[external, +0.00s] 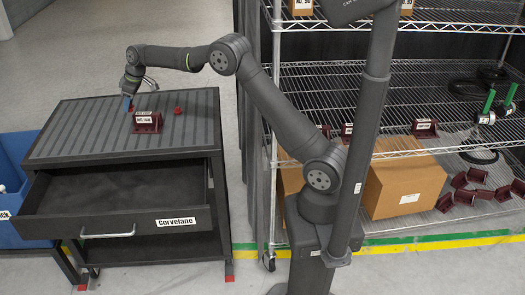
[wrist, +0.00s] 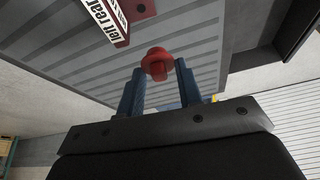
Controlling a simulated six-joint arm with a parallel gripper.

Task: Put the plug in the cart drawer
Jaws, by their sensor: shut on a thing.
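A red plug (wrist: 156,64) is between the two blue fingertips of my gripper (wrist: 158,82) in the wrist view, and the fingers are shut on it. In the external view my gripper (external: 127,104) is low over the left back part of the cart top (external: 80,130), with a bit of red at its tips. I cannot tell whether the held plug touches the top. Another red, plug-like piece (external: 178,110) stands on the cart top to the right. The cart drawer (external: 118,230) is pulled open and looks empty inside.
A maroon bracket (external: 147,122) with a white label stands on the cart top, close to my gripper; it also shows in the wrist view (wrist: 122,20). A blue bin (external: 18,160) is left of the cart. A wire shelf (external: 400,110) with boxes and brackets stands at the right.

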